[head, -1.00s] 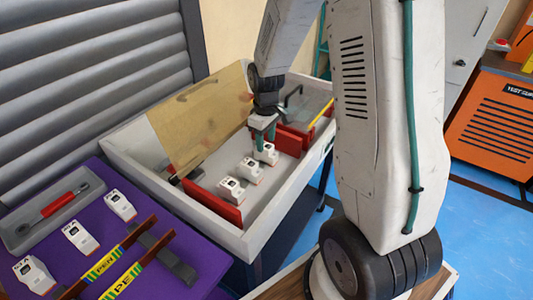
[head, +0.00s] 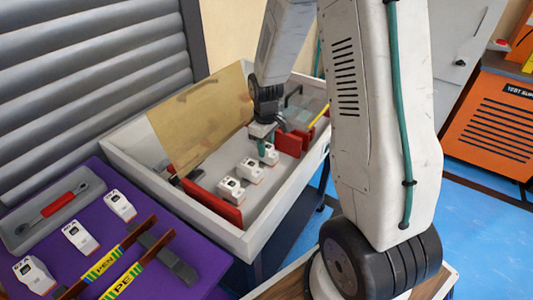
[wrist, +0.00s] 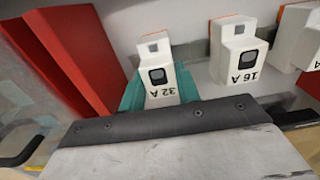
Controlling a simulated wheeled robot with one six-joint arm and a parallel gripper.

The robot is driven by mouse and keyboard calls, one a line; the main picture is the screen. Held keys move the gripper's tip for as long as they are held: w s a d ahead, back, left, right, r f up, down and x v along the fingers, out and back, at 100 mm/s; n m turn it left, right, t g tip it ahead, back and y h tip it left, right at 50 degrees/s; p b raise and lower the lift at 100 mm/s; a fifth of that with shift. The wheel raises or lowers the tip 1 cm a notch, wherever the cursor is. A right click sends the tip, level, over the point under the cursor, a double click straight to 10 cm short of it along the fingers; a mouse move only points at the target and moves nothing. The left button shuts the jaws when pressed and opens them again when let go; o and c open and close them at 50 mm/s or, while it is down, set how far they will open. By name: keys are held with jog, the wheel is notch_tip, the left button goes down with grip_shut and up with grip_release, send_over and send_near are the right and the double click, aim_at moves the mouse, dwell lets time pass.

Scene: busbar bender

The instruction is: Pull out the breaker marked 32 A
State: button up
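The 32 A breaker (wrist: 158,72) is a white block with a dark square window, its label upside down in the wrist view. In the head view it is the farthest breaker (head: 269,154) of a row in the grey tray. My gripper (wrist: 161,90) has its teal fingers on either side of the 32 A breaker, very close to its sides. Whether they press on it is not clear. In the head view my gripper (head: 264,142) is low over that breaker, which still stands in the row. The 16 A breaker (wrist: 238,50) stands beside it.
A red wall (wrist: 65,55) is close beside the 32 A breaker. A purple table (head: 150,270) holds several white breakers, a tool in a holder (head: 50,210) and striped bars.

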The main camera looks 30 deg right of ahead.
jog(key=shift+r, duration=0.25)
jog(key=shift+r, duration=0.6)
jog(key=shift+r, duration=2.55)
